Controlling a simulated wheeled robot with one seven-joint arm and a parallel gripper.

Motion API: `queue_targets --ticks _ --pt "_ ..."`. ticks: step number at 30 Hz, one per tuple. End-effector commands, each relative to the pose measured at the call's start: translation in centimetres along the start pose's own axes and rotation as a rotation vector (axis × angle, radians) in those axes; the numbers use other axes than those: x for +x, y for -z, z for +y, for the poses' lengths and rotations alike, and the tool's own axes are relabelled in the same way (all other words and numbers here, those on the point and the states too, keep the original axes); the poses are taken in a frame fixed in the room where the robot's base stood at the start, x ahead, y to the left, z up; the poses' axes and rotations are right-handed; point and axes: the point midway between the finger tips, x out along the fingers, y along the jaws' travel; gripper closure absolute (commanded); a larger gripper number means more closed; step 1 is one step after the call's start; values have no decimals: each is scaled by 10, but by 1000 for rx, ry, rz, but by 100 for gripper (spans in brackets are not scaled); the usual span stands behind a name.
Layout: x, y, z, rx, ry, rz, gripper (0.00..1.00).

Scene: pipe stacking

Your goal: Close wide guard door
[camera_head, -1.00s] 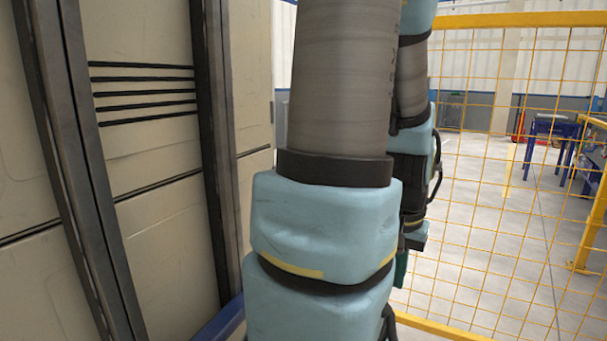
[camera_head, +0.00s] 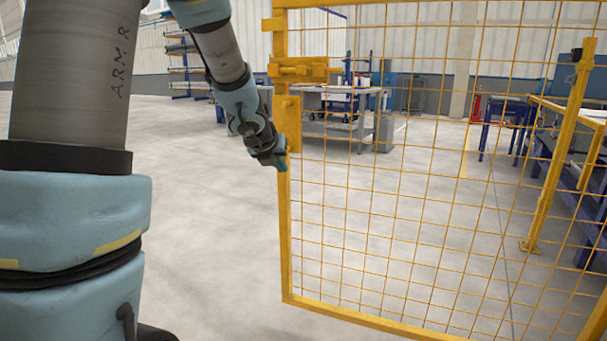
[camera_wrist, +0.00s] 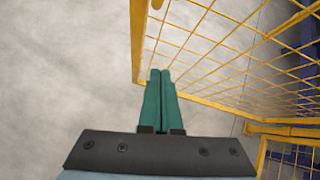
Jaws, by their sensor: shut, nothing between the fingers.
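The wide guard door (camera_head: 285,230) is a yellow frame with wire mesh, filling the right half of the head view. Its left upright edge stands apart from any post there, with a yellow latch block (camera_head: 298,69) high on it. My gripper (camera_head: 281,166) is at this edge, just below the latch plate, with its fingers pointing down. In the wrist view my gripper's green fingers (camera_wrist: 160,72) are together and empty, beside the door's yellow frame (camera_wrist: 137,40). Whether they touch the door I cannot tell.
A yellow post (camera_head: 560,150) and rail stand at the right, with blue tables (camera_head: 508,112) behind. A grey workbench (camera_head: 335,105) stands beyond the door. The floor (camera_head: 205,240) left of the door is clear.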

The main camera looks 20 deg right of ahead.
Motion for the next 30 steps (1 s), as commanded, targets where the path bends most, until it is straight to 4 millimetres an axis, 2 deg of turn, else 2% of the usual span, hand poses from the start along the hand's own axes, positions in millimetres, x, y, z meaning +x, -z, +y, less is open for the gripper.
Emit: queue_targets --ticks 3,6,11,22,24,30 --pt "5 -6 -16 176 41 -8 100" --pt "11 -7 -20 231 52 -10 100" --pt "33 -5 -21 235 52 -9 100" --pt "107 -6 -25 231 51 -9 100" --pt "112 -18 -27 230 51 -11 100" --pt "128 -32 -31 230 50 -10 100"
